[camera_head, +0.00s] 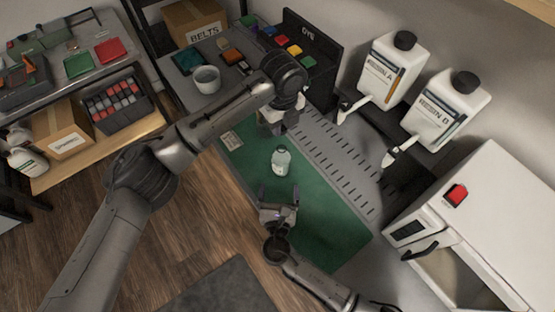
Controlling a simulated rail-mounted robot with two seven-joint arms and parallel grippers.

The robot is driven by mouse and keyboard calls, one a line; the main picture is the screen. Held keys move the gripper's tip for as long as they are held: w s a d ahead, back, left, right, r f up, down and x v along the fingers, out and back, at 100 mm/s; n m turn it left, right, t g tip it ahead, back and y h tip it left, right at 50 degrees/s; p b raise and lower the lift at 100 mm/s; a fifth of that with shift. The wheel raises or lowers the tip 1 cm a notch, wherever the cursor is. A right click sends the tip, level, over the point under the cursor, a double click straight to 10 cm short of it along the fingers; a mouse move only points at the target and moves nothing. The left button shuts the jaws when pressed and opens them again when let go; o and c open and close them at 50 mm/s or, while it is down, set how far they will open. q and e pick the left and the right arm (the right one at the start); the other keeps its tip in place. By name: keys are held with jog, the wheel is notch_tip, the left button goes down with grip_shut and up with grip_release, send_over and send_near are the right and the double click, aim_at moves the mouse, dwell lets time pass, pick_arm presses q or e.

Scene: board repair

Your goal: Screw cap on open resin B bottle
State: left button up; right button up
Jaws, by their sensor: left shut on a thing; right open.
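A small pale green bottle (281,160) stands on the green mat (320,215), its label unreadable and its mouth too small to judge. Two white jugs with black tops sit at the back right: one marked A (385,75) and one marked B (440,115). My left gripper (276,129) is above the mat's far part, beyond the small bottle. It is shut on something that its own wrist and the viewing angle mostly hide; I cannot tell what. My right gripper (281,194) is open and empty, just nearer than the small bottle, fingers pointing toward it and apart from it.
A white oven-like box (480,205) with a red item (456,195) on top stands at right. A grey cup (207,80), a BELTS box (194,24) and a dye rack (312,50) are at the back. Shelving (100,150) stands left. The mat's near right part is clear.

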aim_at(282, 157)
pick_arm(q)
jog(key=shift+s+d+f, duration=0.1)
jog(key=shift+s+d, duration=0.05)
pick_arm(e)
jog(key=shift+s+d+f, duration=0.1)
jog(key=shift+s+d, duration=0.05)
jog(key=w, duration=1.2)
jog(key=shift+w+d, duration=0.1)
jog(key=shift+c, duration=0.4)
jog(key=c, duration=1.3)
pick_arm(q)
jog(key=shift+f, duration=2.5)
jog(key=shift+f, duration=0.15)
jog(key=shift+f, duration=0.75)
jog(key=shift+f, duration=0.55)
